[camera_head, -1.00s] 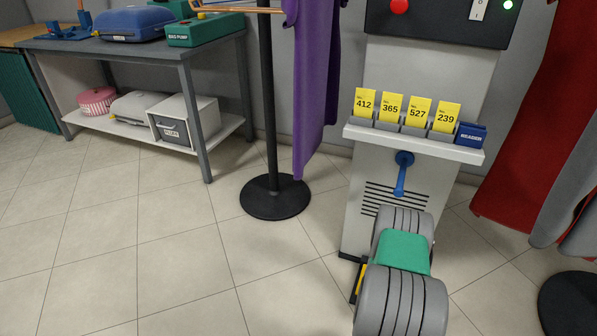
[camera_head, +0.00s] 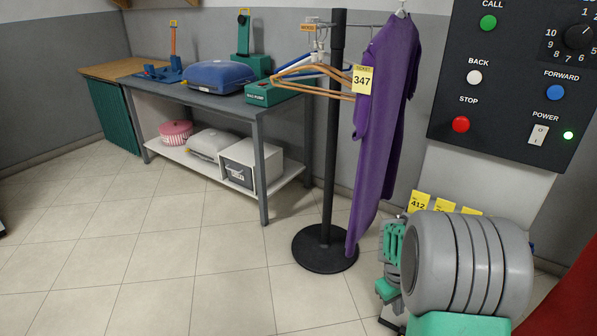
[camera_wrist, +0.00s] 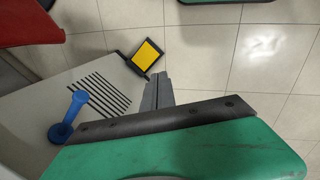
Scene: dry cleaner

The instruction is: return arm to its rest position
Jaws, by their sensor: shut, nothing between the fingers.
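In the head view my arm is folded up at the lower right, with its grey ribbed and green links in front of the console. Its green and grey end part hangs just left of those links. My gripper (camera_wrist: 158,80) shows in the wrist view as two grey fingers side by side, shut and empty. The fingers point toward the tiled floor beside the console's base and touch nothing that I can see. In the head view the fingertips cannot be made out.
The console panel (camera_head: 510,85) stands at the right, with yellow tickets (camera_head: 419,203) partly hidden behind my arm. Its blue lever (camera_wrist: 68,118) and a yellow pad (camera_wrist: 148,55) are near my gripper. A rack post (camera_head: 334,130) holds a purple garment (camera_head: 378,130).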

